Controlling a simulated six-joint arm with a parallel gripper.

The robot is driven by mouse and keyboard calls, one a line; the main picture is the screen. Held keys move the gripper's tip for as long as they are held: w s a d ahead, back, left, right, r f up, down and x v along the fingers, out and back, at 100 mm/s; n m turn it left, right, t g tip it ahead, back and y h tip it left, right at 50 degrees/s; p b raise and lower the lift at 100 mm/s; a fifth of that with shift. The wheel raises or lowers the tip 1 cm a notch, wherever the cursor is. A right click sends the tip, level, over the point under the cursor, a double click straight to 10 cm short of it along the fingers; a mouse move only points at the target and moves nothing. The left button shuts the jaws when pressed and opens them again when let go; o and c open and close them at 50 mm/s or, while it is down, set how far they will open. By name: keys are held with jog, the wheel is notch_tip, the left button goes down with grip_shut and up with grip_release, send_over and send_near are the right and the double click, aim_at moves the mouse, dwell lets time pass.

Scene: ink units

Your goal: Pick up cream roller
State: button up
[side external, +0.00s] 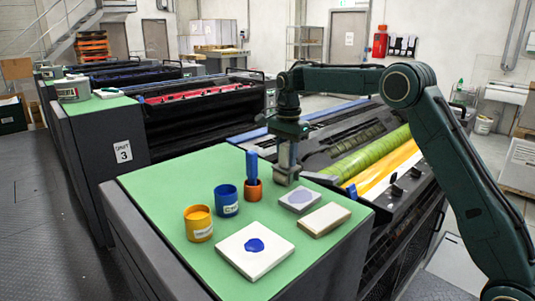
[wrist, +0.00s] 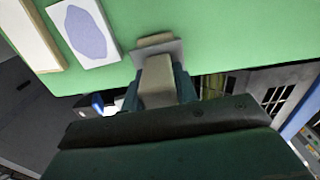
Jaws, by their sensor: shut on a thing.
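My gripper (side external: 288,142) is at the back edge of the green top, beside the orange cup. It is shut on what looks like the cream roller (side external: 287,161), a pale grey-beige tool held upright below the jaws. In the wrist view its beige handle (wrist: 157,77) sits between the dark fingers, with a grey plate and a brownish edge beyond it. I cannot tell whether its lower end touches the green top.
The green top (side external: 165,200) carries an orange cup (side external: 253,191) with a blue-handled tool, a blue tin (side external: 226,203), a yellow tin (side external: 198,225), a white slab with blue ink (side external: 270,262), a grey-patched plate (side external: 299,200) and a cream block (side external: 325,219). The press (side external: 350,140) lies behind.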

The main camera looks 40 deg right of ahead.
aim_at(286, 170)
jog(key=shift+r, duration=0.1)
jog(key=shift+r, duration=4.9)
jog(key=s+a+f+n, duration=0.2)
jog(key=s+a+n, duration=0.8)
jog(key=n, duration=0.7)
jog(key=s+a+n, duration=0.2)
jog(key=a+n, duration=0.6)
jog(key=a, duration=0.1)
jog(key=s+a+n+y, duration=0.1)
jog(key=s+a+n, duration=0.1)
jog(key=a+n, duration=0.7)
jog(key=shift+s+a+r, duration=0.35)
jog(key=shift+a, duration=0.35)
